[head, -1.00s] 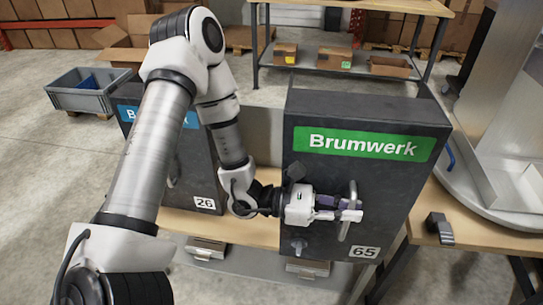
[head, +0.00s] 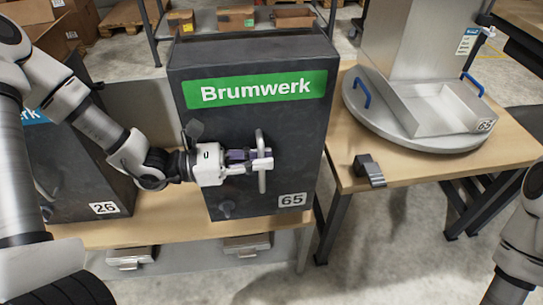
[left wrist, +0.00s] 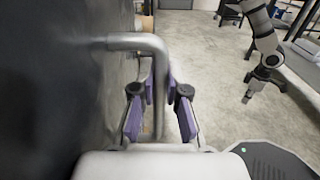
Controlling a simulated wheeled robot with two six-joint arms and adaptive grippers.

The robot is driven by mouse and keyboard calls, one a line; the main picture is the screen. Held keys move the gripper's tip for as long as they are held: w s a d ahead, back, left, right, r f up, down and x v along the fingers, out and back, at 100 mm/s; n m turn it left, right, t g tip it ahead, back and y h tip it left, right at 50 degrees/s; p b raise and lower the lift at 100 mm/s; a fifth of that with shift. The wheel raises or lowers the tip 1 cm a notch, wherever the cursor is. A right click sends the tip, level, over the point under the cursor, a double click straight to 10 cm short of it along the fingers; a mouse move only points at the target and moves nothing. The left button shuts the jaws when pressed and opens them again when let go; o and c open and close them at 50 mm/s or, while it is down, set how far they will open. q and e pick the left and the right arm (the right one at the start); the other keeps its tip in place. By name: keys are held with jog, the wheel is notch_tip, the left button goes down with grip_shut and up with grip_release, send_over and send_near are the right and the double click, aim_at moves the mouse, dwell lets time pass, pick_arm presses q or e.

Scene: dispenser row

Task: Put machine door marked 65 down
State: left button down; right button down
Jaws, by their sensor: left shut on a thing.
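The dark machine marked 65 (head: 250,140) has a green Brumwerk label, and its front door (head: 240,185) looks closed. A bent metal bar handle (head: 262,178) stands upright on the right part of the door. My left gripper (head: 262,161) is shut on this handle. The left wrist view shows the handle (left wrist: 152,45) running down between the purple finger pads (left wrist: 155,110). My right gripper (left wrist: 265,91) shows small in the left wrist view, its fingers apart and empty, away from the machine. In the head view only part of my right arm shows.
A second dark machine marked 26 (head: 85,175) stands to the left on the same bench (head: 165,228). Open floor lies in front.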

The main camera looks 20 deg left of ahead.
pick_arm(q)
jog(key=w+a+f+p, duration=0.2)
jog(key=a+f, duration=0.2)
jog(key=a, duration=0.6)
jog(key=shift+a+f, duration=0.2)
jog(key=shift+a, duration=0.2)
jog(key=shift+f, duration=0.2)
jog(key=c, duration=1.2)
grip_release()
